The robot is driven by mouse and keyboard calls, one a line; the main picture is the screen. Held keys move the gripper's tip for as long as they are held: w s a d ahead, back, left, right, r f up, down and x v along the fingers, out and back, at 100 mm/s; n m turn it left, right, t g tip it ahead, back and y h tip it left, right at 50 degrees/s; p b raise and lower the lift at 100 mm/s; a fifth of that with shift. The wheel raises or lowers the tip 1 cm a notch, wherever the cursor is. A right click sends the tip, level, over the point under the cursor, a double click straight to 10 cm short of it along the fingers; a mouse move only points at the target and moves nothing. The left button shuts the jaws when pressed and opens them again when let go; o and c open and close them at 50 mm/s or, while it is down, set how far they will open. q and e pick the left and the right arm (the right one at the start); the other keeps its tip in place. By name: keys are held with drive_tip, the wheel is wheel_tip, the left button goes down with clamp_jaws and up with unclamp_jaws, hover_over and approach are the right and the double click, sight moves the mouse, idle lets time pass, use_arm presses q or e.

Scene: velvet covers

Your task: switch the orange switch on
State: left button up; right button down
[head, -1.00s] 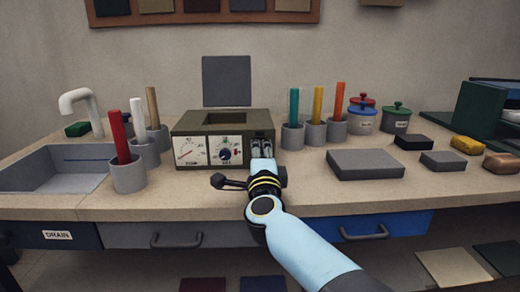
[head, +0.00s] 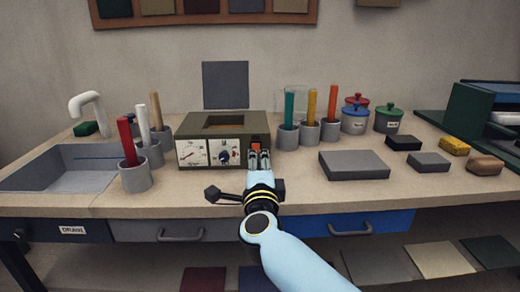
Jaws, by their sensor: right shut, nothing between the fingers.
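The olive box (head: 221,123) stands at the back of the counter, with two white dial faces on its front. To the right of the dials, a small orange part, which looks like the orange switch (head: 256,146), shows just above my fingertips. Its lower part is hidden by the gripper, and I cannot tell which way it is set. My right gripper (head: 260,158) is shut and empty, in front of the box's right front corner. Whether it touches the switch cannot be told. My left gripper is not in view.
Grey cups with coloured rods stand on both sides of the box, such as the cup with the red rod (head: 135,175). A sink (head: 65,170) is at the left. A grey block (head: 353,165) lies to the right. The counter's front strip is mostly clear.

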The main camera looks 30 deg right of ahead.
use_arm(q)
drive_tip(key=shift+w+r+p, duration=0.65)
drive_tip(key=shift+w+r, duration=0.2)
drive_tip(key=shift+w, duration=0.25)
use_arm(e)
drive_tip(key=s+a+r, duration=0.1)
drive_tip(key=s+a, duration=0.2)
drive_tip(key=s, duration=0.2)
drive_tip(key=shift+a, duration=0.1)
